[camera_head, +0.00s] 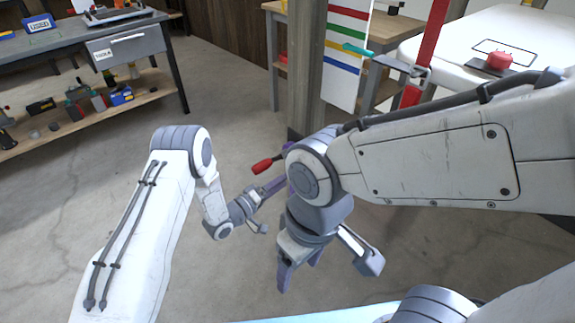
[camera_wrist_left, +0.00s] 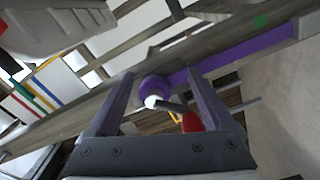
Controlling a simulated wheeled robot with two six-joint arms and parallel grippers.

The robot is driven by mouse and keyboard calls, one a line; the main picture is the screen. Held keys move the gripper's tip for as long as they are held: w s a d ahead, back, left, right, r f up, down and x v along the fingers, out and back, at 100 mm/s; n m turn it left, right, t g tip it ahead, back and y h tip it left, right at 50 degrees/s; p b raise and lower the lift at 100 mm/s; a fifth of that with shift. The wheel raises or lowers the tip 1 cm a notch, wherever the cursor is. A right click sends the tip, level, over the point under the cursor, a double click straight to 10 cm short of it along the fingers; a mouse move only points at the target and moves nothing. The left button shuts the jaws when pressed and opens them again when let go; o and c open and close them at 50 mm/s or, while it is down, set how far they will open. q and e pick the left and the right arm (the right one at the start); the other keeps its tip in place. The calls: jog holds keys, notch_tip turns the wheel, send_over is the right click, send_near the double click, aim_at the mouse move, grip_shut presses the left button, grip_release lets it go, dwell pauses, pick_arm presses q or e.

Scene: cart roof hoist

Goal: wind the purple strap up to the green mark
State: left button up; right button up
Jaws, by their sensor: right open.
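In the left wrist view, my left gripper (camera_wrist_left: 161,78) is open. A purple drum (camera_wrist_left: 153,90) shows between its fingertips, with a dark crank arm and red handle (camera_wrist_left: 190,122) in front of it. I cannot tell whether the fingers touch them. The purple strap (camera_wrist_left: 240,59) runs from the drum to the upper right. A green mark (camera_wrist_left: 260,21) lies beside the strap, away from the drum. In the head view, the red handle (camera_head: 262,166) sticks out left of my right wrist, which hides the drum. My right gripper (camera_head: 292,278) is open, empty and points down.
A wooden post (camera_head: 307,65) stands behind my right wrist, with a striped white board (camera_head: 346,60) and teal pointer (camera_head: 357,50). A red strap (camera_head: 430,45) hangs beside a white surface (camera_head: 535,40) with a red knob (camera_head: 499,60). A workbench (camera_head: 70,45) stands left. Floor between is clear.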

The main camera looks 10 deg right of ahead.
pick_arm(q)
jog(key=shift+o, duration=0.2)
jog(key=shift+a, duration=0.1)
jog(key=p+v, duration=0.2)
jog(key=v, duration=0.7)
dwell(0.5)
dwell(0.3)
jog(key=w+d+r+m+g+y, duration=0.2)
jog(key=w+d+r+m+y, duration=0.2)
jog(key=r+y, duration=0.1)
notch_tip(320, 180, up, 6)
jog(key=s+m+g+y, duration=0.1)
jog(key=s+m+y, duration=0.1)
jog(key=s+y, duration=0.15)
jog(key=s+a+r+m+g+y, duration=0.1)
jog(key=s+a+r+g+y, duration=0.2)
jog(key=s, duration=0.7)
jog(key=s+a+r+m+g+p, duration=0.15)
jog(key=s+r, duration=0.35)
jog(key=s, duration=0.6)
jog(key=s+a+r+m+g+y, duration=0.2)
jog(key=s+r+g, duration=0.15)
jog(key=s, duration=0.65)
notch_tip(320, 180, up, 22)
jog(key=p, duration=2.1)
jog(key=shift+p, duration=0.4)
